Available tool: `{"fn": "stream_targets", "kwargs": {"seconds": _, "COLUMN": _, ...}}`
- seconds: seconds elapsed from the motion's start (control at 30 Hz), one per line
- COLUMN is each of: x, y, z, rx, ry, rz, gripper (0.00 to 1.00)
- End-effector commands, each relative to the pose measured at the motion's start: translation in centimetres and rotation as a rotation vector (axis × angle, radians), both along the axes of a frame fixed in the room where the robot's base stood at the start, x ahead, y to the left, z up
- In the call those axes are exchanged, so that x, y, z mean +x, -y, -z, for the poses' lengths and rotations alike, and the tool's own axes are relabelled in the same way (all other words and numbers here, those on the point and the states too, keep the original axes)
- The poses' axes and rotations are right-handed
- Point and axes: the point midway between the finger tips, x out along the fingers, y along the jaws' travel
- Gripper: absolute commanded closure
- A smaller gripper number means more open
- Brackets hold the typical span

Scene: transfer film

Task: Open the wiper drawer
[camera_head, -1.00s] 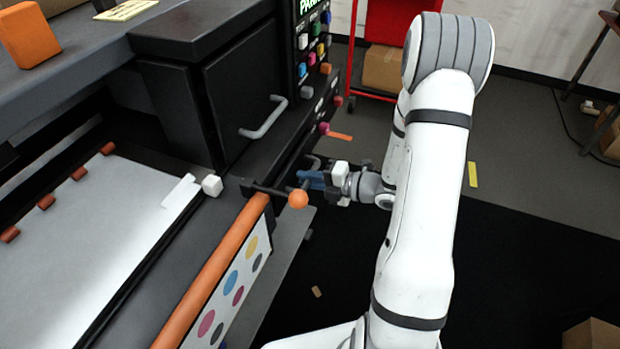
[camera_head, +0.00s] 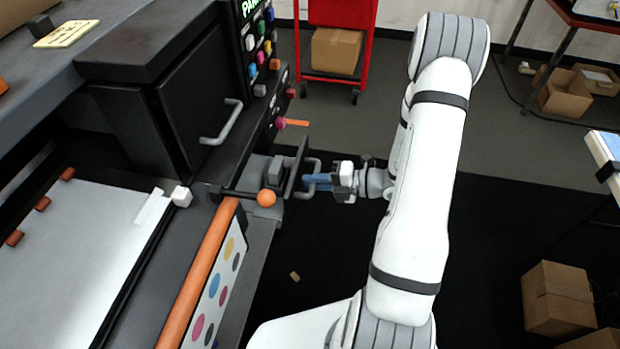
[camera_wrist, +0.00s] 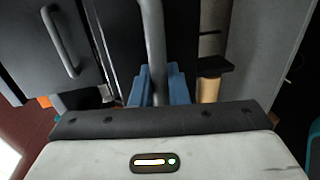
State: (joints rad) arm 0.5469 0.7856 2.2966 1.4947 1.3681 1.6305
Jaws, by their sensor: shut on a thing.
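The wiper drawer (camera_head: 297,167) is in the middle of the head view, with a dark front plate. It stands out from the side of the black machine, and a grey part (camera_head: 262,171) shows between the plate and the machine. My gripper (camera_head: 312,181) has blue fingers and is shut on the drawer's grey handle (camera_head: 311,163). In the wrist view the handle (camera_wrist: 154,45) runs up from between the blue fingers of my gripper (camera_wrist: 161,88).
An orange ball-ended lever (camera_head: 266,198) and an orange roller (camera_head: 200,270) lie close to the drawer on the left. A red cart (camera_head: 368,50) stands behind. Cardboard boxes (camera_head: 558,296) lie at the lower right. The dark floor around my arm is mostly clear.

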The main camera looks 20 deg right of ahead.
Motion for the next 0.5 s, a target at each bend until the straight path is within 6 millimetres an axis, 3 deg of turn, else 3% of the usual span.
{"fn": "stream_targets", "kwargs": {"seconds": 0.13, "x": 0.08, "y": -0.18, "z": 0.06, "rx": -0.002, "ry": -0.001, "rz": -0.003, "gripper": 1.00}}
{"fn": "stream_targets", "kwargs": {"seconds": 0.17, "x": 0.09, "y": -0.22, "z": 0.06, "rx": -0.002, "ry": -0.001, "rz": -0.004, "gripper": 0.83}}
{"fn": "stream_targets", "kwargs": {"seconds": 0.33, "x": 0.11, "y": -0.37, "z": 0.04, "rx": -0.002, "ry": 0.001, "rz": -0.007, "gripper": 0.70}}
{"fn": "stream_targets", "kwargs": {"seconds": 0.5, "x": 0.11, "y": -0.43, "z": 0.01, "rx": -0.001, "ry": 0.000, "rz": -0.009, "gripper": 0.68}}
